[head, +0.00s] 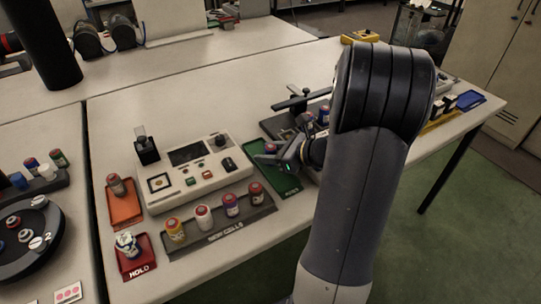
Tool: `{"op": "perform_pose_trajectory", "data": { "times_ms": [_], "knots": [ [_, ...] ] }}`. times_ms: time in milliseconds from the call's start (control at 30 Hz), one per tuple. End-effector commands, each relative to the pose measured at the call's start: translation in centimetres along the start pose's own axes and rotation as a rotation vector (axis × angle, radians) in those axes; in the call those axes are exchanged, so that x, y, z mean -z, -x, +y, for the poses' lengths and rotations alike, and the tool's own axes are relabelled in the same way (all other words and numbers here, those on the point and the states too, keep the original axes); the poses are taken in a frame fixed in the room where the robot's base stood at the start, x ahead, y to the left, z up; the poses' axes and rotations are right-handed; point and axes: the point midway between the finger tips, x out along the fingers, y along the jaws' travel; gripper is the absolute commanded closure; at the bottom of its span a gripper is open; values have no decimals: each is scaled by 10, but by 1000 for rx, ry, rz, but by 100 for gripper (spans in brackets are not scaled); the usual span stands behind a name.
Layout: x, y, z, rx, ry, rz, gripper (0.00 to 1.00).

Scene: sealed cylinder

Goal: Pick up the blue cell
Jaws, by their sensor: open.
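A blue cell with a reddish top (231,204) stands upright in the grey tray marked NEW CELLS (213,234). A yellow cell (175,230) and a white cell (204,217) stand to its left, and a greyish cell (256,193) stands to its right. My gripper (268,155) is open, above the green tray (274,172), behind and to the right of the blue cell and apart from it. I see nothing held between the fingers. My arm hides part of the table to the right.
A white tester box (195,175) stands behind the cells. A dark fixture (290,122) with another bluish cell (323,115) stands behind my gripper. A black carousel (30,240) stands far left.

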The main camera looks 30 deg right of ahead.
Motion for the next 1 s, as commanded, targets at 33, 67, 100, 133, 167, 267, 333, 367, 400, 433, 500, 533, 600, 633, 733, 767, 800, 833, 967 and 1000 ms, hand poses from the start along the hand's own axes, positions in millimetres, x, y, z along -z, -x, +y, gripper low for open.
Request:
{"op": "perform_pose_trajectory", "data": {
  "times_ms": [33, 67, 100, 133, 167, 267, 333, 367, 400, 433, 500, 533, 600, 633, 733, 767, 800, 833, 967, 1000],
  "knots": [
    [1, -7, 1, -3, 2, 1, 59],
    [0, -9, 1, -2, 1, 0, 59],
    [0, -11, 0, -1, 1, 0, 59],
    [0, -12, 0, 0, 1, -1, 59],
    [0, -13, 0, 0, 1, -1, 59],
    [0, -13, 0, 1, 1, 0, 59],
    [0, -13, 0, 1, 1, 0, 59],
    [0, -13, 0, 1, 1, 0, 59],
    [0, -13, 0, 1, 1, 0, 61],
    [0, -13, 0, 1, 1, 0, 64],
    [0, -13, 0, 1, 1, 0, 69],
    [0, -13, 0, 1, 1, 0, 72],
    [0, -13, 0, 1, 1, 0, 78],
    [0, -13, 0, 1, 1, 0, 80],
    [0, -13, 0, 1, 1, 0, 88],
    [0, -13, 0, 1, 1, 0, 91],
    [0, -13, 0, 1, 1, 0, 94],
    [0, -13, 0, 1, 1, -1, 94],
    [0, -13, 0, 1, 1, -1, 94],
    [-1, -12, 0, 1, 1, -1, 94]
  ]
}}
